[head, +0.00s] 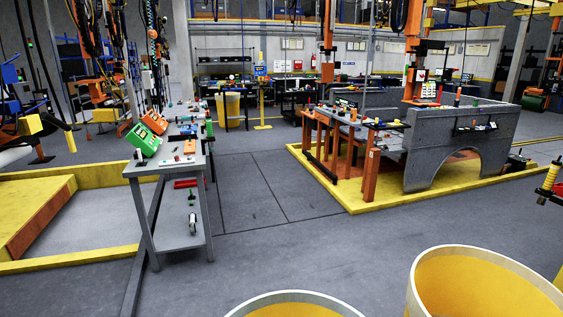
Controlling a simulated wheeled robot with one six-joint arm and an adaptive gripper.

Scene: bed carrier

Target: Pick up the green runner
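No part of my gripper shows clearly in the head view. No thing is plainly recognisable as a green runner. A small green item (209,129) is at the bench's right edge.
A yellow platform (35,215) lies left of the workbench. Two yellow-lined round drums (485,285) stand in the near foreground. A grey truck-bed panel (440,160) stands on a yellow-edged base at right, beside orange-legged tables (370,165). The grey floor between is clear.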

